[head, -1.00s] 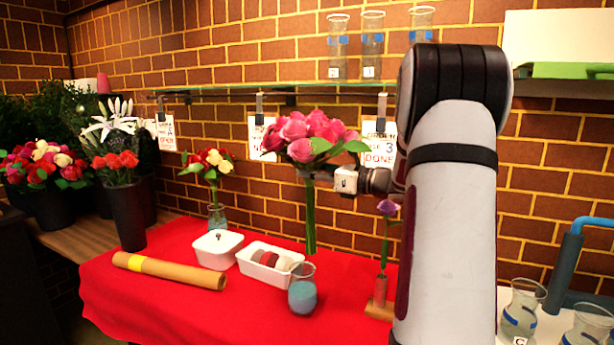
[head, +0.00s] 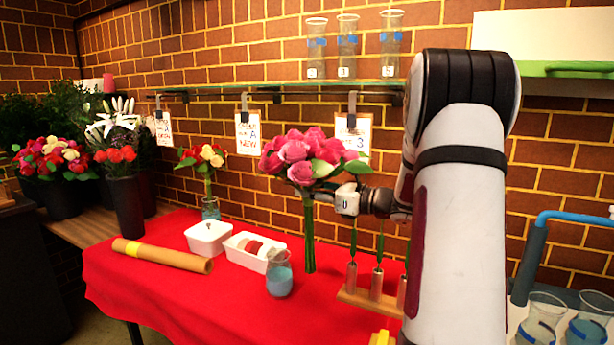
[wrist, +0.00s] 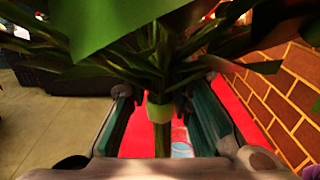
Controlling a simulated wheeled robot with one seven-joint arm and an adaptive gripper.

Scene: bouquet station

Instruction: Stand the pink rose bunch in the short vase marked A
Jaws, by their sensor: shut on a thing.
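The pink rose bunch (head: 302,158) hangs upright above the red table, its green stems (head: 308,240) pointing down. My gripper (head: 312,194) is shut on its stems just below the blooms. In the wrist view the fingers (wrist: 160,108) close on either side of the stems at a pale green band (wrist: 160,112), and leaves hide much of the view. A short glass vase (head: 279,276) with blue water stands on the table just left of the stem ends, apart from them. No mark shows on it.
A wooden rack (head: 372,300) with several tubes holding stems stands to the right of the bunch. More vases (head: 540,318) stand at lower right.

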